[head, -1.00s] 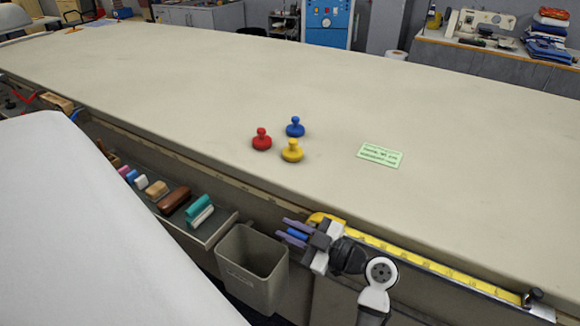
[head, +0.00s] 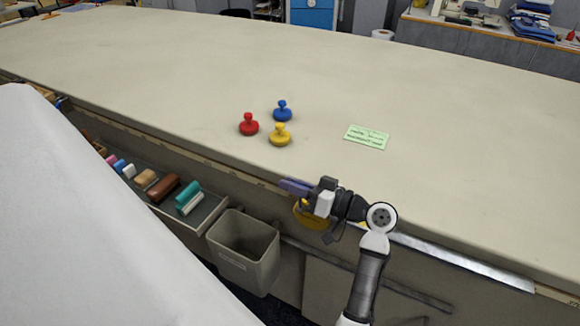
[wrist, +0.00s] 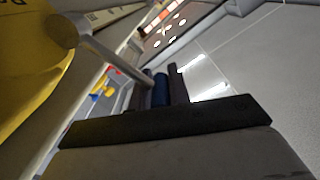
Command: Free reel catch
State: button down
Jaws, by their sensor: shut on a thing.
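The yellow reel (head: 312,214) sits at the table's front edge, partly hidden behind my gripper (head: 296,187). It fills the upper left of the wrist view (wrist: 30,60), close to the camera. My gripper is shut on a blue piece (wrist: 160,90), seen between the dark fingers in the wrist view. The fingers point left, at about the height of the table edge.
Red (head: 249,125), blue (head: 282,112) and yellow (head: 280,136) knobbed weights and a green card (head: 367,137) lie on the cloth table (head: 450,160). A grey bin (head: 243,250) and a tray (head: 205,215) with brushes hang below the front edge. Most of the tabletop is clear.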

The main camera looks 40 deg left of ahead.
jog(key=shift+w+a+f, duration=0.1)
jog(key=shift+w, duration=0.4)
dwell(0.3)
jog(key=c, duration=1.4)
grip_release()
jog(key=shift+o, duration=0.2)
